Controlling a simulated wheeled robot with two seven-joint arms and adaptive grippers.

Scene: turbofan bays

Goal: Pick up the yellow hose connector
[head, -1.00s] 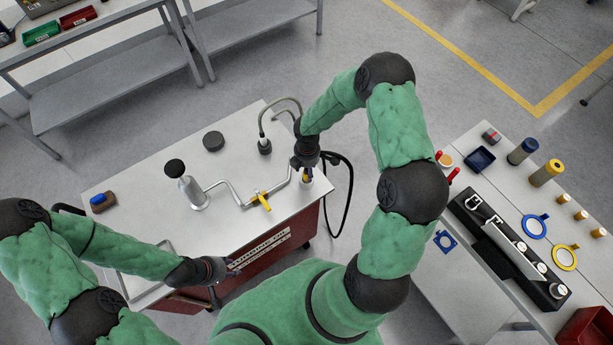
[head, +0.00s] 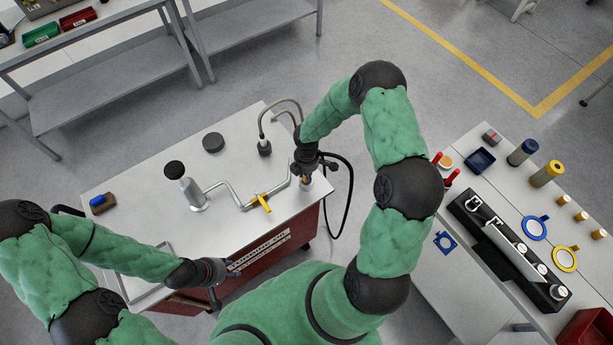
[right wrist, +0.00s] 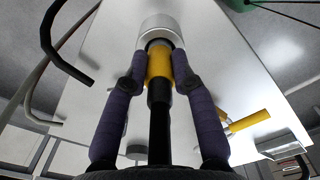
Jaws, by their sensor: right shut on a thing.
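The yellow hose connector (right wrist: 158,64) is between the fingers of my right gripper (right wrist: 158,84) in the right wrist view. The gripper is shut on it. A black hose runs back from the connector toward the wrist. The connector's far end meets a silver cylindrical socket (right wrist: 157,27); I cannot tell whether it is seated inside. In the head view my right gripper (head: 306,168) is at the cart's right end and mostly hides the connector. My left gripper (head: 217,270) is at the cart's front edge, with its fingers too small to judge.
The white-topped cart (head: 150,220) carries a silver pump (head: 186,190), a bent pipe with a yellow valve handle (head: 263,202), a black puck (head: 213,142) and a blue-and-brown block (head: 102,203). A black hose loops beyond its right edge. A parts bench (head: 500,190) stands at right.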

